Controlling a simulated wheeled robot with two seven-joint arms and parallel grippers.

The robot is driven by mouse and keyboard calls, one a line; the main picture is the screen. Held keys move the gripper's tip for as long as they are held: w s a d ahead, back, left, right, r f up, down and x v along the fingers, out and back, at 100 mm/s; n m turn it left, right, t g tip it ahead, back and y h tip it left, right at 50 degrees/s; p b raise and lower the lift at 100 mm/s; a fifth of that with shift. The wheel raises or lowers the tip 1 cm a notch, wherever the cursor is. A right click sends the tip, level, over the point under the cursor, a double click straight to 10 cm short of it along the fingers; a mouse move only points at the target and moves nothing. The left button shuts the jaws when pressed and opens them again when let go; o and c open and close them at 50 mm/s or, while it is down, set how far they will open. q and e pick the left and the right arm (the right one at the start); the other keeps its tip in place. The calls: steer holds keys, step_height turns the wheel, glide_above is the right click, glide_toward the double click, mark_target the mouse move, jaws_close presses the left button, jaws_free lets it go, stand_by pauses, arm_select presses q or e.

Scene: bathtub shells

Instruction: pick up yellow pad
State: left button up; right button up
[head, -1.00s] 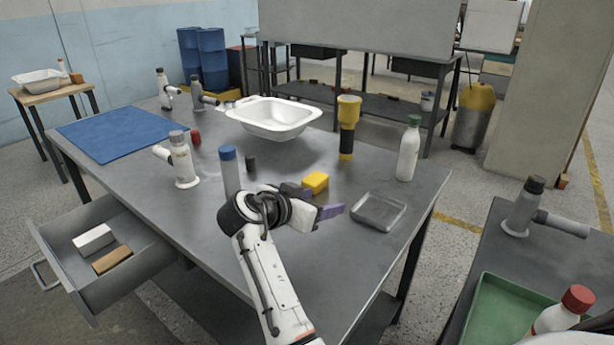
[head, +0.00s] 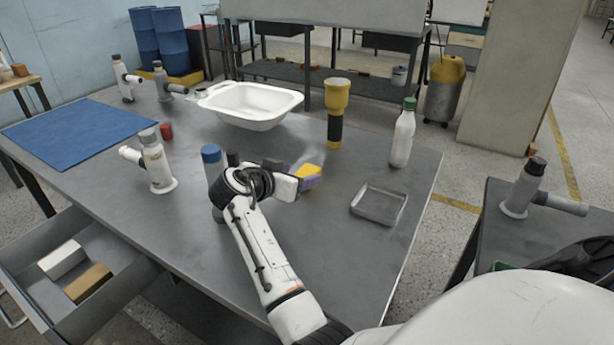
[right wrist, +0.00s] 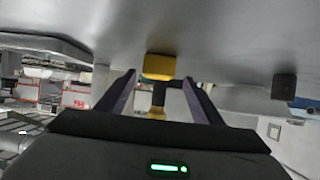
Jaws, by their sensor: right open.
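The yellow pad (head: 309,170) lies on the grey metal table, partly hidden by my right gripper in the head view. My right gripper (head: 306,182) is low over the table beside it, with purple fingers. In the right wrist view the picture is upside down, and the pad (right wrist: 158,67) shows between the two spread fingertips (right wrist: 160,78). The fingers are open, with a gap on each side of the pad. My left gripper is not in view.
A yellow and black flashlight-like object (head: 336,112) stands behind the pad. A shallow grey tray (head: 379,205) lies to the right, a white bottle (head: 403,135) beyond it. A blue-capped cylinder (head: 212,165) stands close left of my arm. A white basin (head: 250,104) sits farther back.

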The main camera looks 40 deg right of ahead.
mark_target(307, 172)
steer(key=x, duration=0.4)
steer(key=shift+s+d, duration=0.1)
steer(key=shift+d, duration=0.25)
steer(key=c, duration=1.1)
